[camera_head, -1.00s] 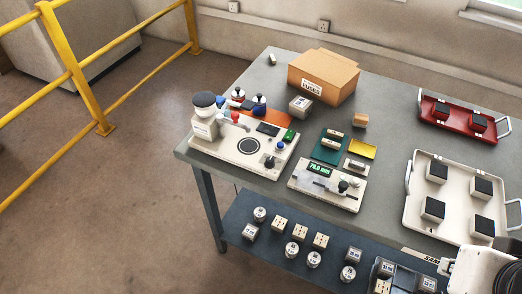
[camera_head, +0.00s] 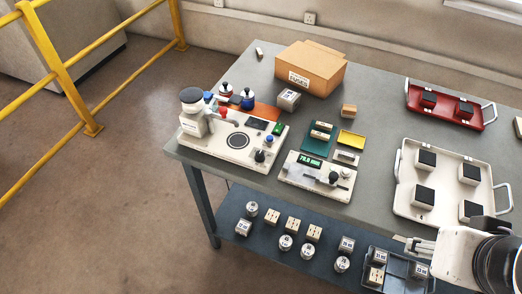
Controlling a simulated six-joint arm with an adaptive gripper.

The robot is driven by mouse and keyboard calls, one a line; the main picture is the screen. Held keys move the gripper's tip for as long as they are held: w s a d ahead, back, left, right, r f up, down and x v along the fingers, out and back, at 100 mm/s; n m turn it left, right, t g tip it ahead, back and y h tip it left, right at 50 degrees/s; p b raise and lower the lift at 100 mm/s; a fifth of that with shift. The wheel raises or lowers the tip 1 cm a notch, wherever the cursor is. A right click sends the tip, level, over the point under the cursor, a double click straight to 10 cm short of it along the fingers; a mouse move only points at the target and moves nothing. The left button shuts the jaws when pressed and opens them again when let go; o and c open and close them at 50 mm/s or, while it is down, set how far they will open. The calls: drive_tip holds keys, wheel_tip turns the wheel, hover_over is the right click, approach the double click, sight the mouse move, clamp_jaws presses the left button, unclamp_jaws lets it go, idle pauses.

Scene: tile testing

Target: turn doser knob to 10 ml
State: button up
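A white bench unit (camera_head: 213,151) stands at the left of the table. It carries a cream column with a dark round top (camera_head: 191,96), a black ring on its plate and a red-tipped spout. A small dark knob (camera_head: 259,156) sits near its front right corner. I take this unit for the doser, but its scale marks are too small to read.
A cardboard box (camera_head: 311,69) stands behind the units. A red tray (camera_head: 444,115) and a white tray (camera_head: 452,205) with dark-topped blocks lie to the right. The lower shelf (camera_head: 233,226) holds several small blocks and cylinders. A yellow rail (camera_head: 60,75) stands left.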

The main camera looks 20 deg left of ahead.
drive_tip(key=w+a+f+n+g+y, duration=0.1)
drive_tip(key=w+a+f+n+g, duration=0.2)
drive_tip(key=a, duration=0.4)
drive_tip(key=w+a+f+n+g, duration=0.1)
drive_tip(key=w+a+f, duration=0.2)
drive_tip(key=w+a, duration=0.35)
drive_tip(key=n+y, duration=0.3)
drive_tip(key=n, duration=0.6)
approach(260, 153)
drive_tip(key=shift+s+a+f+t, duration=0.2)
drive_tip(key=shift+f+t, duration=0.1)
drive_tip(key=shift+f, duration=0.05)
drive_tip(key=shift+f, duration=0.1)
drive_tip(key=shift+x, duration=3.85)
clamp_jaws()
